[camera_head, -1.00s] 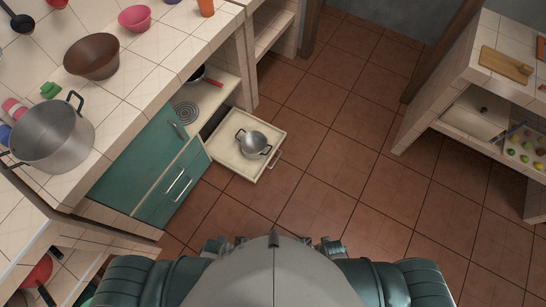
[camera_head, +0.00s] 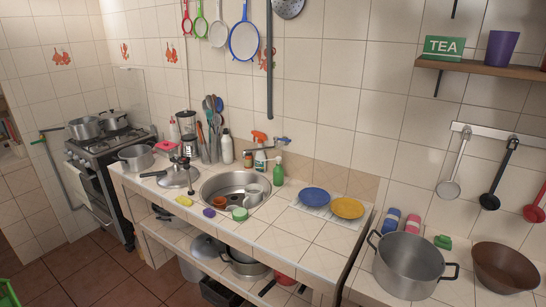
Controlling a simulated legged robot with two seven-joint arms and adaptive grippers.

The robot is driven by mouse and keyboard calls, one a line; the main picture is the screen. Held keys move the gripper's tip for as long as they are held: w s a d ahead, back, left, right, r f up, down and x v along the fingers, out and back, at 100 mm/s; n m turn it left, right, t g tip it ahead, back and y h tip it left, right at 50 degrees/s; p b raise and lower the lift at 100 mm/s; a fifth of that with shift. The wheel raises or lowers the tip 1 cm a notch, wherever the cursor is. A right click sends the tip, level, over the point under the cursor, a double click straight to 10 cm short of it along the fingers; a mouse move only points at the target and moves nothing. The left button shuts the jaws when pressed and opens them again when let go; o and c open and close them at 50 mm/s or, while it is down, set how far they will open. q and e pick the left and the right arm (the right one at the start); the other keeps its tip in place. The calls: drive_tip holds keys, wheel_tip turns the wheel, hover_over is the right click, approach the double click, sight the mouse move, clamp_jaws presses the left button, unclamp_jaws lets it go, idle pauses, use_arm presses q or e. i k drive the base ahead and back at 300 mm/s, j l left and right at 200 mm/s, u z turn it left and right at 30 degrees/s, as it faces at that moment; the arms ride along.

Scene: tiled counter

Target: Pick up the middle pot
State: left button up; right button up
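Several pots are in view, and I cannot tell which one the task calls the middle pot. A large steel pot (camera_head: 408,267) with two side handles stands upright and open on the right counter. A smaller steel pot (camera_head: 137,158) stands at the left end of the sink counter. Beside it is a lidded steel pan (camera_head: 180,175) with a long handle. Two metal pots stand on the stove, a left one (camera_head: 84,129) and a right one (camera_head: 114,121). Another pot (camera_head: 244,266) sits on the shelf under the sink, partly hidden by the counter. Neither gripper is in view.
The sink (camera_head: 236,190) holds dishes. A blue plate (camera_head: 313,196) and a yellow plate (camera_head: 347,208) lie right of it. A brown bowl (camera_head: 505,268) stands right of the large pot. The stove (camera_head: 110,150) is at far left. Open floor (camera_head: 100,275) shows at lower left.

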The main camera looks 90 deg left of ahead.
sight(138, 158)
drive_tip(key=u, duration=3.95)
drive_tip(key=z, duration=0.4)
drive_tip(key=l+z, duration=0.15)
drive_tip(key=z, duration=0.65)
drive_tip(key=i+l+z, duration=0.1)
drive_tip(key=z, duration=0.7)
drive_tip(key=u, duration=2.15)
